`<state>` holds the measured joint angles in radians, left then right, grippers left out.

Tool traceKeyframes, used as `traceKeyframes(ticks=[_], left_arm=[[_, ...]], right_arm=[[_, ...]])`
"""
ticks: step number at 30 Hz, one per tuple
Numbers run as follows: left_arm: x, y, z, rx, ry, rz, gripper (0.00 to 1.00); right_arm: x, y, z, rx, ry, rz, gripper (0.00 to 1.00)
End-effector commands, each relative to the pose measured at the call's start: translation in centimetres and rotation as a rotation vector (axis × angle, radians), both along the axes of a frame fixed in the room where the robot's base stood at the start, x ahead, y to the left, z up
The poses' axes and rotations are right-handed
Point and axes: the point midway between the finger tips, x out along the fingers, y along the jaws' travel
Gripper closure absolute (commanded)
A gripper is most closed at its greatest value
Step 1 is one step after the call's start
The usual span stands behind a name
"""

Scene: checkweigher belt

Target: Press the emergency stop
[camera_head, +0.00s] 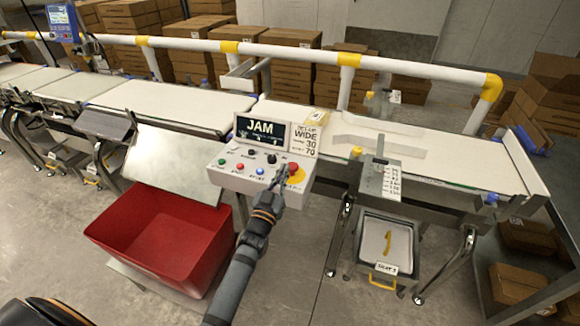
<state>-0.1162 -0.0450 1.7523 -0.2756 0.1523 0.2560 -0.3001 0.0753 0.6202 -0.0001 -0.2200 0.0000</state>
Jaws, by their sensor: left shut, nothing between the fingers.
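The emergency stop (294,168) is a red button on a yellow base at the right end of the grey control box. My left gripper (285,172) is shut and empty. Its fingertips are at the left edge of the red button in the picture and hide part of it and its yellow base. I cannot tell whether the fingertips touch the button or hover above it. My right gripper is out of view.
The control box (229,180) carries several small coloured buttons and a display (262,132) reading JAM. A red bin (160,240) stands at lower left. The conveyor belt (430,150) and a white-yellow guard rail (300,54) run behind. Cardboard boxes (290,80) stand beyond.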

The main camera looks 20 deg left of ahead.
Motion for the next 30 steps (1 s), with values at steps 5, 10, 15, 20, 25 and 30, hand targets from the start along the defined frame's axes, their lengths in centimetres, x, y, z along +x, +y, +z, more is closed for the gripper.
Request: traceKeyframes(ticks=[5,10,15,20,25,30], left_arm=[[4.0,-0.1,1.0,0.0,-0.003,0.0,1.0],[6.5,-0.2,0.3,-0.001,0.005,-0.001,1.0],[6.1,-0.2,-1.7,0.0,0.002,0.0,1.0],[5.9,-0.2,-2.5,0.0,0.001,0.0,1.0],[5.9,-0.2,-2.6,0.001,0.0,0.0,1.0],[5.9,-0.2,-2.8,0.001,0.001,0.0,1.0]], right_arm=[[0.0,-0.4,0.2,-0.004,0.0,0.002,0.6],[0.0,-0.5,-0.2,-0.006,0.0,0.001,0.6],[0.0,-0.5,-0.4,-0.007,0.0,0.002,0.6],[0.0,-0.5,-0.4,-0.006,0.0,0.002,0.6],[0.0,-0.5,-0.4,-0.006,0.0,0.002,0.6],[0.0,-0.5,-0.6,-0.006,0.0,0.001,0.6]])
